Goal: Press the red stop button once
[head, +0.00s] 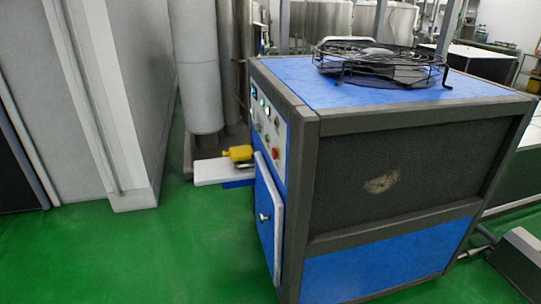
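A blue cabinet machine (392,250) with a dark grey frame stands right of centre. Its left face carries a light control panel (266,132), seen at a steep angle. On the panel are a small display, green lights and small red spots. One red spot (275,153) low on the panel looks like a red button, but it is too small to be sure it is the stop button. Neither of my grippers shows in the head view.
A black fan guard (380,61) sits on the machine's top. A blue door (268,214) is below the panel. Grey wall panels (110,90) stand at left. A yellow motor (240,153) is behind the machine. Green floor (150,255) is clear at front left.

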